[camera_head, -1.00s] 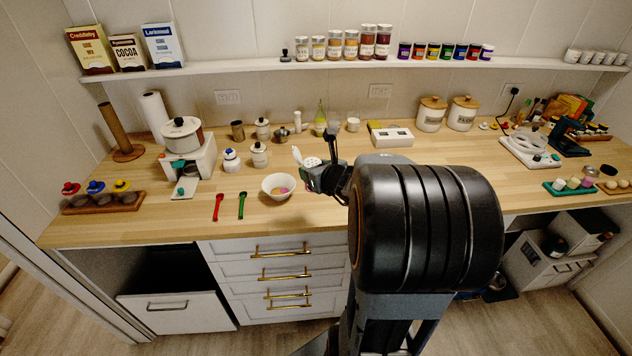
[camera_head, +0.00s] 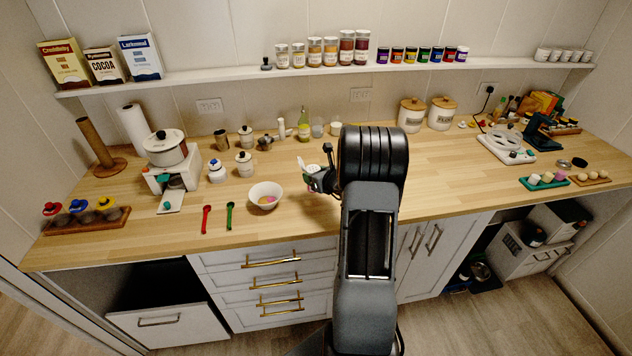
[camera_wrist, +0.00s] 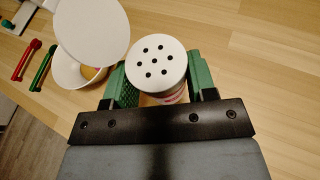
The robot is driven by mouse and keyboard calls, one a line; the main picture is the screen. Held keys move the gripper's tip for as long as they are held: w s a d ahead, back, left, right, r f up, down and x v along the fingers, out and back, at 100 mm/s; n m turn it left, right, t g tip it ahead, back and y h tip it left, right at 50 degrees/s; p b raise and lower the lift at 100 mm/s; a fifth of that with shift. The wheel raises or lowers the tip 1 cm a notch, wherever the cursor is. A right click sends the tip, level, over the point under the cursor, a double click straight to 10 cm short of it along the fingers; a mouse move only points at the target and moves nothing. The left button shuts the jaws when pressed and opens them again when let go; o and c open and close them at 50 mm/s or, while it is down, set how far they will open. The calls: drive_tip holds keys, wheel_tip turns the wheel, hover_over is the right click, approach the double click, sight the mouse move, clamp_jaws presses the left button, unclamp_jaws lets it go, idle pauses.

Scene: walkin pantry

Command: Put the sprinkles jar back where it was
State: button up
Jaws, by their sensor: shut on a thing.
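The sprinkles jar (camera_wrist: 158,64) is between the green fingers of my gripper (camera_wrist: 161,88). Its white top has several dark holes and faces the wrist camera. A white round disc (camera_wrist: 92,32), which looks like its flipped-open lid, stands beside the top. In the head view my gripper (camera_head: 319,178) is above the counter, right of the white bowl (camera_head: 265,192). The jar's body is mostly hidden there. The bowl holds something yellow and pink; it also shows in the wrist view (camera_wrist: 68,76), partly behind the disc.
A wall shelf (camera_head: 225,75) holds boxes, a row of jars (camera_head: 330,52) and several small coloured pots (camera_head: 423,55). A red spoon (camera_head: 206,219) and a green spoon (camera_head: 229,215) lie left of the bowl. Canisters (camera_head: 411,115) stand at the back.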

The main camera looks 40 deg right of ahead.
drive_tip(key=shift+w+d+f, duration=0.1)
drive_tip(key=shift+d+f, duration=0.1)
drive_tip(key=shift+f, duration=0.2)
drive_tip(key=shift+f+p, duration=0.65)
drive_tip(key=shift+f, duration=0.7)
drive_tip(key=shift+f, duration=0.2)
drive_tip(key=o, duration=1)
drive_tip(key=shift+r, duration=0.1)
drive_tip(key=shift+c, duration=0.2)
